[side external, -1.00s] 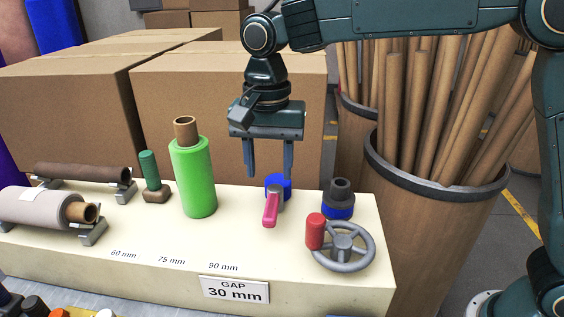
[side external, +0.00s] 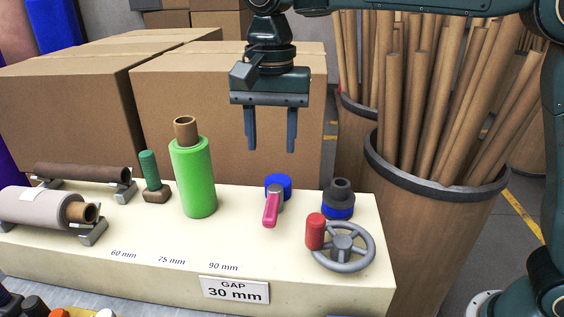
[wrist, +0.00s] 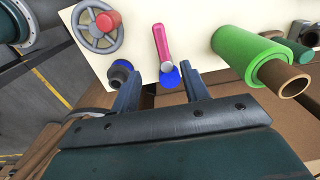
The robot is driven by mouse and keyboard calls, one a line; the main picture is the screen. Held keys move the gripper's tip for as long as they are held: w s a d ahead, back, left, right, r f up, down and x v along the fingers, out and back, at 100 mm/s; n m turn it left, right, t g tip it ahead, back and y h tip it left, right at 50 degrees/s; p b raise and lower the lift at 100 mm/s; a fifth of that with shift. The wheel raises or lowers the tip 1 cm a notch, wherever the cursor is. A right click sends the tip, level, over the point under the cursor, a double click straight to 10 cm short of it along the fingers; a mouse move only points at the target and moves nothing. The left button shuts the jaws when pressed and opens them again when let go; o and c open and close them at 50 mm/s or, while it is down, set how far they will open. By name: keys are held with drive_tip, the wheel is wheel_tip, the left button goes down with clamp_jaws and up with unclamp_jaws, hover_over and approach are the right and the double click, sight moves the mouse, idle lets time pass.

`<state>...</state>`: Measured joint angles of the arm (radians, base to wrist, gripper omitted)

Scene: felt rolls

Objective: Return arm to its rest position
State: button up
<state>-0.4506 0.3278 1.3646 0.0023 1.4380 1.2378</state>
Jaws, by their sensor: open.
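My gripper (side external: 271,148) is open and empty, pointing down in the air above the back edge of the cream bench (side external: 130,225). Its fingers also show in the wrist view (wrist: 163,80). Below it on the bench is a pink-handled lever (side external: 270,207) with a blue part (side external: 279,183) behind it. The fingers are apart from both. A green felt roll (side external: 194,180) on a brown core stands upright to the left of my gripper.
A grey handwheel (side external: 345,246) with a red knob and a dark stepped piece (side external: 341,190) with a blue base sit at the bench's right. A grey roll (side external: 35,207) lies at left. Cardboard boxes (side external: 225,110) and a bin of tubes (side external: 420,205) stand behind.

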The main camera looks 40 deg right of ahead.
drive_tip(key=s+d+n+t, duration=0.4)
drive_tip(key=s+d+n, duration=0.2)
drive_tip(key=s+d, duration=1.05)
drive_tip(key=s+d+f+n+t, duration=0.1)
drive_tip(key=s+d+f+n, duration=0.2)
drive_tip(key=s, duration=0.4)
drive_tip(key=shift+s+d+f, duration=0.15)
drive_tip(key=shift+d+f, duration=0.15)
drive_tip(key=shift+f, duration=0.4)
